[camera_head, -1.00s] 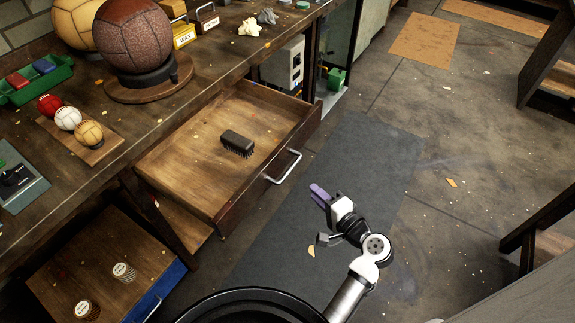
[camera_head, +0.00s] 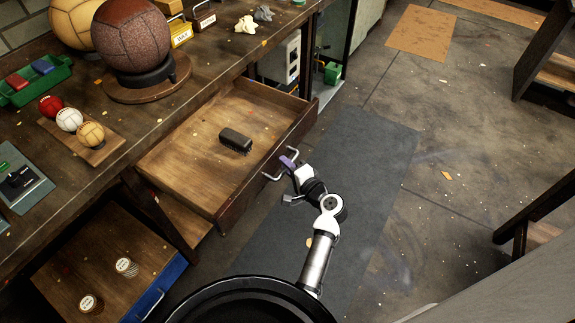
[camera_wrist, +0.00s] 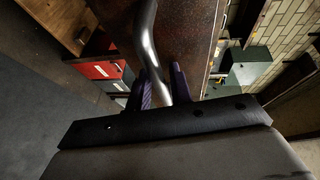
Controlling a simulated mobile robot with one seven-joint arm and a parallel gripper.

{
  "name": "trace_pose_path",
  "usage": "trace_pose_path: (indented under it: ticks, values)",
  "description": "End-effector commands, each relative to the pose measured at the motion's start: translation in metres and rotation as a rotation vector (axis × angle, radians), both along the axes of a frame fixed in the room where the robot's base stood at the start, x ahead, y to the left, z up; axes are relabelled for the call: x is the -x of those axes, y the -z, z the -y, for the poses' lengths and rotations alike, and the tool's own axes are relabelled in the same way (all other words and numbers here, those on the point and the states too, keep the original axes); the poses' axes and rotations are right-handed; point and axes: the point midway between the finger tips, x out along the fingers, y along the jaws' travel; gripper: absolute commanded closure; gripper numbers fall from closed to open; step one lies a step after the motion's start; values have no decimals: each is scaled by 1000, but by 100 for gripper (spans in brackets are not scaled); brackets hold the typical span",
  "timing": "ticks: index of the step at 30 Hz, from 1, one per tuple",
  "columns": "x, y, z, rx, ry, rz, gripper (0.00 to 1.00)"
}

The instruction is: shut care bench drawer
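The care bench drawer (camera_head: 190,160) is pulled well out from under the bench top. A dark brush (camera_head: 235,141) lies inside it. Its metal bar handle (camera_head: 268,177) is on the reddish-brown front panel. My gripper (camera_head: 287,162) is at the handle, with purple fingers pointing toward the drawer front. In the wrist view, the handle (camera_wrist: 147,40) runs down between the two fingers (camera_wrist: 160,88), which stand apart. I cannot see firm contact on both sides of the bar.
The bench top (camera_head: 110,118) carries balls and a green tray (camera_head: 38,82). A dark mat (camera_head: 350,170) and clear floor lie to the right.

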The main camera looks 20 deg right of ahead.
Motion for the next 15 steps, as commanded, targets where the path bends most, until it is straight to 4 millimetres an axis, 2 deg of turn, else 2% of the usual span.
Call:
trace_pose_path:
  ticks: [3,8,15]
  values:
    - [0,0,0,0,0,0,78]
    - [0,0,0,0,0,0,99]
    - [0,0,0,0,0,0,100]
